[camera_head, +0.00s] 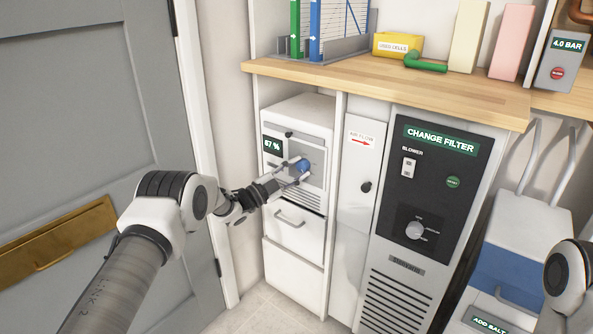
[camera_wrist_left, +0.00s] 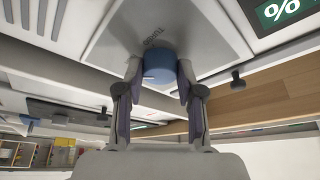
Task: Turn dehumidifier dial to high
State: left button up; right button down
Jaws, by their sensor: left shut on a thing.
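The dehumidifier (camera_head: 300,108) is a white cabinet under the wooden counter, with a dark display reading 67 % (camera_head: 272,144). Its blue dial (camera_head: 304,165) sits on a grey panel on the front. My left gripper (camera_head: 297,172) reaches in from the left and is shut on the dial. In the left wrist view the two fingers (camera_wrist_left: 158,85) are on either side of the blue dial (camera_wrist_left: 158,66), which has a small pale mark at its edge. Part of the panel lettering shows, but the dial's setting cannot be read. My right gripper is out of view; part of my right arm shows at the right edge.
A drawer with a handle (camera_head: 290,218) is below the dial. The wooden counter (camera_head: 400,85) overhangs above. A grey door (camera_head: 80,100) is at the left.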

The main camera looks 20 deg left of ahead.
pick_arm(q)
jog(key=o, duration=1.1)
jog(key=shift+o, duration=0.2)
jog(key=v, duration=1.2)
jog(key=shift+f, duration=0.1)
